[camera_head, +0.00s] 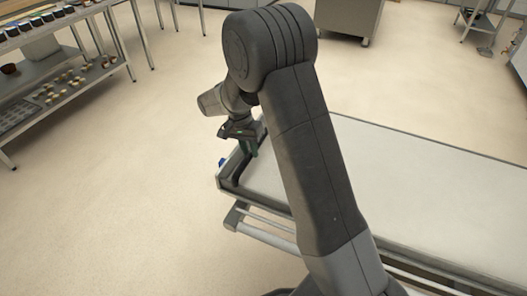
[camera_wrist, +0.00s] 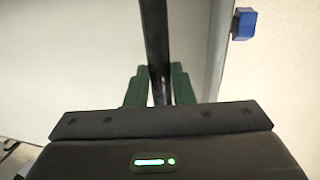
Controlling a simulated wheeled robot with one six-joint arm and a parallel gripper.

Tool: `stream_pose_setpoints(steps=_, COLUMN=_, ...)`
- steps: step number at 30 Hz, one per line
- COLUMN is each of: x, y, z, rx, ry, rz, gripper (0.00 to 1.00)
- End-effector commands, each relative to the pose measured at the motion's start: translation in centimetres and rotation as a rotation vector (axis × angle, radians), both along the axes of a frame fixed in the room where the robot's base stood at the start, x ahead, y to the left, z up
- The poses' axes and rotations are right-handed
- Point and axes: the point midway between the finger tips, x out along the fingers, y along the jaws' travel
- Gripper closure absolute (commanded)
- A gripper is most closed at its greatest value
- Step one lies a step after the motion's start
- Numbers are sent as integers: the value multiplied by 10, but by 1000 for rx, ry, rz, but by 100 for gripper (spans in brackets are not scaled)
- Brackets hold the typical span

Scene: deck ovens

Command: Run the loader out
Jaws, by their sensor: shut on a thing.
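The loader (camera_head: 430,180) is a long, flat, pale bed in a metal frame, running from the middle to the right edge in the head view. A dark bar (camera_wrist: 154,45) crosses its left end, and the pale bed (camera_wrist: 70,60) shows beside it in the wrist view. My gripper (camera_head: 247,148) is at this left end, pointing down. In the wrist view its green fingers (camera_wrist: 160,88) are shut on the dark bar, one on each side. My arm hides part of the loader's near side in the head view.
A blue block (camera_wrist: 243,24) sits at the loader's end. A steel rack (camera_head: 60,85) with jars and small goods stands at upper left. A steel cabinet (camera_head: 347,18) stands at the back. The floor (camera_head: 110,210) left of the loader is clear.

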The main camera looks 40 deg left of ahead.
Motion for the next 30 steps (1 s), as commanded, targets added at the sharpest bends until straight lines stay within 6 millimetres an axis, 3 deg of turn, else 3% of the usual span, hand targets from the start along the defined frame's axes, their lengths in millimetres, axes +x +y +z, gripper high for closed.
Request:
stream_pose_setpoints(steps=6, x=-5, y=20, z=2, rx=9, ry=-3, rz=2, gripper=100)
stream_pose_setpoints(steps=20, x=-7, y=25, z=3, rx=15, ry=-3, rz=2, gripper=100)
stream_pose_setpoints(steps=21, x=-7, y=25, z=3, rx=15, ry=-3, rz=2, gripper=71)
stream_pose_setpoints(steps=23, x=-7, y=25, z=3, rx=13, ry=-3, rz=1, gripper=59)
stream_pose_setpoints(steps=30, x=-7, y=22, z=1, rx=6, ry=-1, rz=1, gripper=57)
